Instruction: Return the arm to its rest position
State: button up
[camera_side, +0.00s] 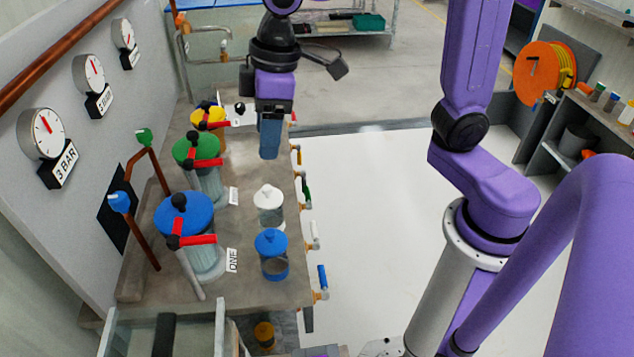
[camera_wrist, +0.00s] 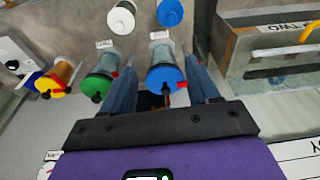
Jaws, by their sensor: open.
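My gripper (camera_side: 269,150) hangs with its fingers pointing down over the back part of the bench (camera_side: 258,288), right of the green-lidded pump (camera_side: 196,150). Its two blue-grey fingers stand apart in the wrist view (camera_wrist: 162,75), with nothing held between them. The blue-lidded pump (camera_side: 184,214) is nearest the side camera and also shows between the fingers in the wrist view (camera_wrist: 166,76). The yellow-lidded pump (camera_side: 208,117) is at the back, partly hidden. Red handles sit on the pumps.
A white-lidded jar (camera_side: 268,203) and a blue-lidded jar (camera_side: 272,254) stand on the bench's right side. Coloured taps (camera_side: 322,277) line its right edge. Pressure gauges (camera_side: 41,134) are on the left wall. White floor (camera_side: 370,230) is clear right of the bench.

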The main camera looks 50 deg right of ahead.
jog(key=s+d+f+n, duration=0.1)
jog(key=s+d+f, duration=0.1)
jog(key=s+d, duration=0.2)
jog(key=s+d+f+n, duration=0.1)
jog(key=s+d, duration=0.3)
jog(key=s, duration=0.4)
jog(key=s+d+f+n+g+h, duration=0.1)
jog(key=s+d+f, duration=0.3)
jog(key=s, duration=0.2)
jog(key=shift+r, duration=0.1)
